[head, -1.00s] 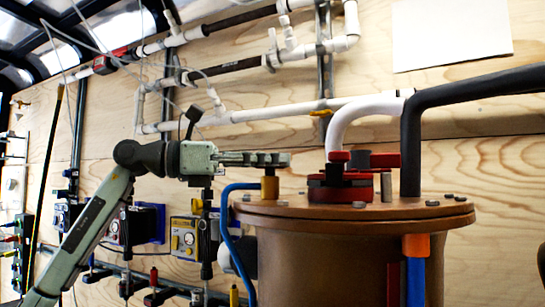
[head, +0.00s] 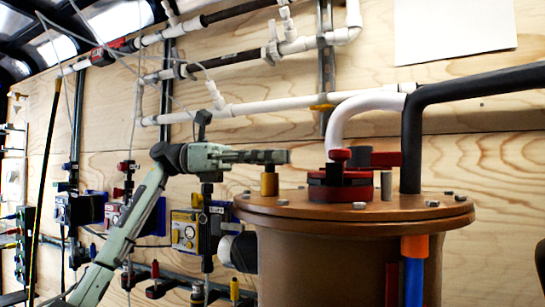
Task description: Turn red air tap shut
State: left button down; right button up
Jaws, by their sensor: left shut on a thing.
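A red round fitting (head: 341,193) with a red upright knob (head: 340,155) and a red side bar (head: 385,159) sits on the lid of a brown tank (head: 420,211). I cannot tell which red part is the air tap. A brass post (head: 270,182) stands at the lid's left edge. My left gripper (head: 276,156) lies level, its fingertips just above this post in the picture and left of the red knob, with a gap between. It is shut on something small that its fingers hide. My right gripper is out of view.
A white bent pipe (head: 352,113) and a black pipe (head: 410,145) rise beside the red fitting. White pipes (head: 270,111) run along the plywood wall. Several boxes and small valves hang on the wall at left. The lid's front is clear.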

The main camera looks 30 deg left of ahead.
pick_arm(q)
jog(key=shift+f, duration=0.1)
jog(key=c, duration=1.6)
grip_release()
jog(key=shift+a, duration=0.1)
jog(key=s+a, duration=0.1)
jog(key=a, duration=1)
jog(key=shift+s+a, duration=0.3)
jog(key=shift+a, duration=0.05)
